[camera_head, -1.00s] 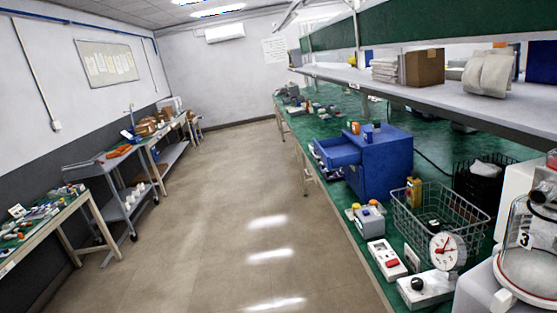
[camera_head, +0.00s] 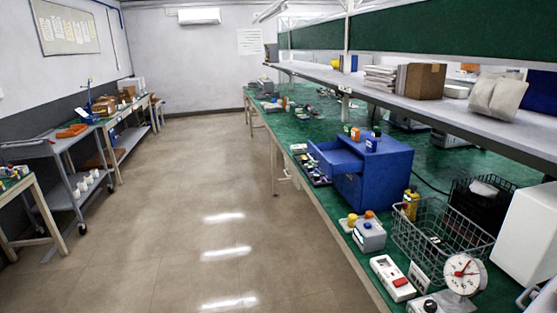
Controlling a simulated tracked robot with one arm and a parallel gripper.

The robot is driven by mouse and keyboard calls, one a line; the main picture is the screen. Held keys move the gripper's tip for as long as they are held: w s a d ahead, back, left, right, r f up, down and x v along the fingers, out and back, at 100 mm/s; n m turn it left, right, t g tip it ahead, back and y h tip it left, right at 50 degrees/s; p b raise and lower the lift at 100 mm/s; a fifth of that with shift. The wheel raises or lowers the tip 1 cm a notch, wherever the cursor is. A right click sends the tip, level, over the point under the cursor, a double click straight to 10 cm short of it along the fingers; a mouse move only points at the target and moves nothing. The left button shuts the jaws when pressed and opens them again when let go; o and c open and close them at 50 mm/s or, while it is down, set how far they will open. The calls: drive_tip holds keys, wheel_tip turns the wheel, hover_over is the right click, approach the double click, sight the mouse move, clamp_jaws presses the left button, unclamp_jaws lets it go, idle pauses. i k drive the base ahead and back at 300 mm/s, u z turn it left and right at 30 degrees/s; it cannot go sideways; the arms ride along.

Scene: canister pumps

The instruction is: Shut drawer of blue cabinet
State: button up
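The blue cabinet (camera_head: 380,182) stands on the green-topped bench to the right of the middle. Its upper drawer (camera_head: 336,158) is pulled out toward the left, over the bench's aisle edge. Small bottles, one orange-capped and one blue, stand on the cabinet's top. My gripper is not in view, so I cannot see whether it is open or shut.
A wire basket (camera_head: 440,232), a grey box with coloured knobs (camera_head: 368,235), a white device with a red switch (camera_head: 392,279) and a dial gauge (camera_head: 463,274) stand nearer on the bench. A shelf (camera_head: 420,102) overhangs it. The floor aisle (camera_head: 190,200) is clear.

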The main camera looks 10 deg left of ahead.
sight(336, 158)
drive_tip(key=z, duration=0.05)
drive_tip(key=i, duration=2.15)
drive_tip(key=u, duration=0.45)
drive_tip(key=i, duration=1)
drive_tip(key=u, duration=0.25)
